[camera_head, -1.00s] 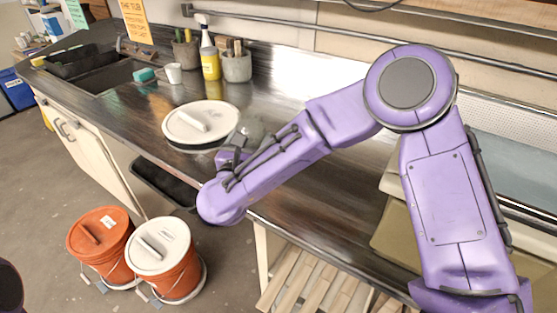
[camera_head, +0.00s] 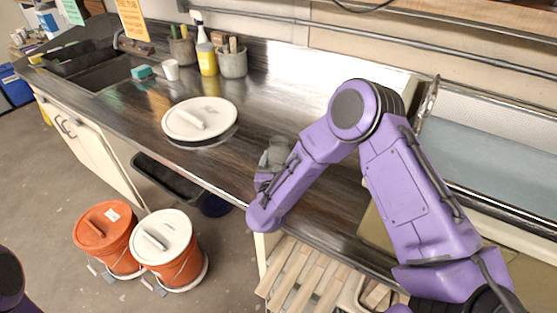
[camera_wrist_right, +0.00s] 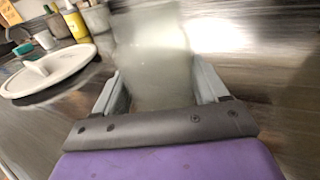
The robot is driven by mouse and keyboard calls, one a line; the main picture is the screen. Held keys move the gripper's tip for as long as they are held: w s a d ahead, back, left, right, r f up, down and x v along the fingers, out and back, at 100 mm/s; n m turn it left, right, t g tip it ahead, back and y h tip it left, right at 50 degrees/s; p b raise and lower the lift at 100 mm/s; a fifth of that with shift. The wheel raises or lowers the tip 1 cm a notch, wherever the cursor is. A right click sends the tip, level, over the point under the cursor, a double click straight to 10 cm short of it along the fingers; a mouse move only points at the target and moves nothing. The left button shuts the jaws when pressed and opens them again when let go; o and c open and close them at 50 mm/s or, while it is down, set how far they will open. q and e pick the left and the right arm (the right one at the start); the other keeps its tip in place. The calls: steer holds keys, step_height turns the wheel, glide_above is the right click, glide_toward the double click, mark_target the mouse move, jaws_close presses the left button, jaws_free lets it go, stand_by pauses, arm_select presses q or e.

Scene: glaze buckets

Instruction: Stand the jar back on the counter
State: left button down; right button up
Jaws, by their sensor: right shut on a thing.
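My right gripper (camera_wrist_right: 158,95) is shut on the jar (camera_wrist_right: 152,45), a pale, cloudy, see-through vessel between its two grey fingers in the right wrist view. The jar looks blurred there, and its lower part is hidden behind the gripper body. In the head view the jar (camera_head: 277,151) shows as a small grey shape at the end of my purple right arm, over the counter (camera_head: 150,105) and right of the white lid. I cannot tell whether its base touches the counter. My left gripper is not in view.
A round white lid (camera_head: 215,107) with a handle lies on the counter. A yellow spray bottle (camera_head: 207,60), tool pots (camera_head: 232,62), a white cup (camera_head: 171,70) and a teal sponge (camera_head: 141,71) stand behind. Two orange buckets (camera_head: 180,262) are on the floor. Counter around the jar is clear.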

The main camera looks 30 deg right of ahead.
steer(key=o, duration=1.3)
steer(key=shift+o, duration=0.5)
steer(key=shift+s, duration=0.15)
steer(key=shift+r, duration=0.15)
steer(key=b+v, duration=0.4)
steer(key=v, duration=0.7)
steer(key=shift+s+a, duration=0.15)
steer(key=shift+a, duration=0.05)
steer(key=shift+s+a, duration=0.1)
steer(key=shift+s, duration=0.15)
